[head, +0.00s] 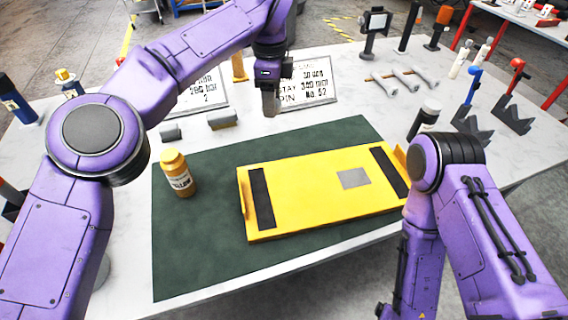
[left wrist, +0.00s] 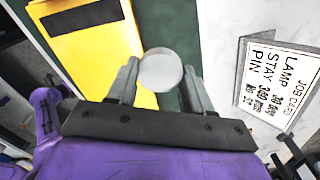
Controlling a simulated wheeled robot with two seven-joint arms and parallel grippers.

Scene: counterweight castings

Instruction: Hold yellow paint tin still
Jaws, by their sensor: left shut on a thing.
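A yellow paint tin (head: 178,174) with a lid and a dark-lettered label stands upright on the left of the green mat (head: 200,245). No gripper touches it. My left gripper (head: 270,104) is behind the mat, well apart from the tin, above the table near the job cards. In the left wrist view my left gripper (left wrist: 160,85) is shut on a round pale grey piece (left wrist: 161,70), seen end-on between the fingers. The tin is not seen in that view. My right arm comes in at the right, but its gripper is not in view.
A yellow board (head: 320,190) with dark strips lies on the mat, also in the left wrist view (left wrist: 90,45). Grey rods (head: 398,80) and dark stands (head: 512,115) occupy the right. Mat around the tin is clear.

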